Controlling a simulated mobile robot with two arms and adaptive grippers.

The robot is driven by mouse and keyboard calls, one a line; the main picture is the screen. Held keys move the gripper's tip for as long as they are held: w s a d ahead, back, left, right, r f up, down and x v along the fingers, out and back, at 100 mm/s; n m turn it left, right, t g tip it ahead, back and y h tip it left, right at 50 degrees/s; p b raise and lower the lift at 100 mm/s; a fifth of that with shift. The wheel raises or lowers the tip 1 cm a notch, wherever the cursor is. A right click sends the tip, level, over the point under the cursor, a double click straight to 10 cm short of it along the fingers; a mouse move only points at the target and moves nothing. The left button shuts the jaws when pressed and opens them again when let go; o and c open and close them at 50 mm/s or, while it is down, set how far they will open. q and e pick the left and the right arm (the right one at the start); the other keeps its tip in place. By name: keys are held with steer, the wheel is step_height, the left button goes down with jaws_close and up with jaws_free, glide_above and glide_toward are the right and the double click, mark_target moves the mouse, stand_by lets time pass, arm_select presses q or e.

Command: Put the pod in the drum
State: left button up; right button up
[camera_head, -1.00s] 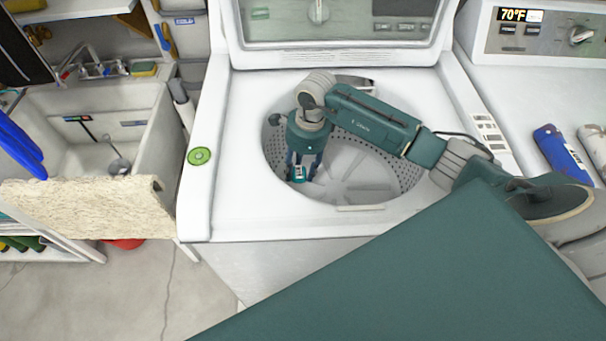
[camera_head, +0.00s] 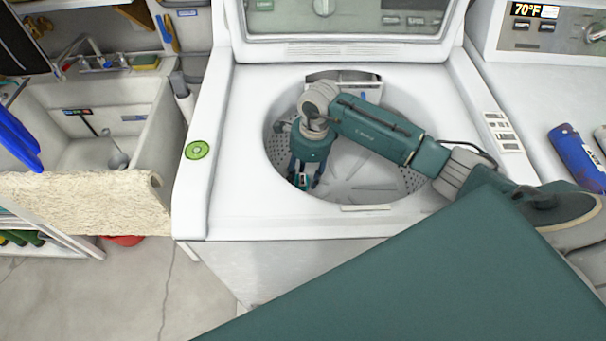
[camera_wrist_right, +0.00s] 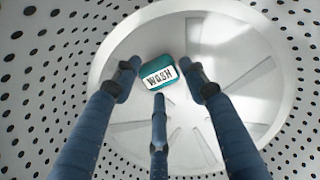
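The pod (camera_head: 303,181) is a small teal block with a white label. In the right wrist view the pod (camera_wrist_right: 160,72) shows the word WASH and sits between the tips of three blue fingers. My right gripper (camera_head: 304,178) reaches down inside the washer's open drum (camera_head: 400,180), near its left side. The right gripper (camera_wrist_right: 158,78) appears shut on the pod, with its fingertips at the pod's edges. The drum's pale bottom (camera_wrist_right: 225,45) and perforated wall show behind it. Whether the pod touches the bottom I cannot tell. My left gripper is not in view.
The white washer top (camera_head: 215,190) surrounds the drum opening, and my right forearm crosses its right rim. A round green sticker (camera_head: 197,150) is on the left. A sink (camera_head: 120,110) stands at left. A blue bottle (camera_head: 577,155) lies on the machine at right.

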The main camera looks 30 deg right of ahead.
steer(key=shift+o, duration=1.1)
steer(key=shift+r, duration=0.25)
steer(key=shift+r+p, duration=0.55)
steer(key=shift+p, duration=0.25)
step_height(320, 180, up, 12)
steer(key=d+b, duration=0.1)
steer(key=b, duration=0.1)
steer(key=shift+s+d+f, duration=0.2)
steer(key=shift+s+f, duration=0.05)
steer(key=shift+s, duration=0.05)
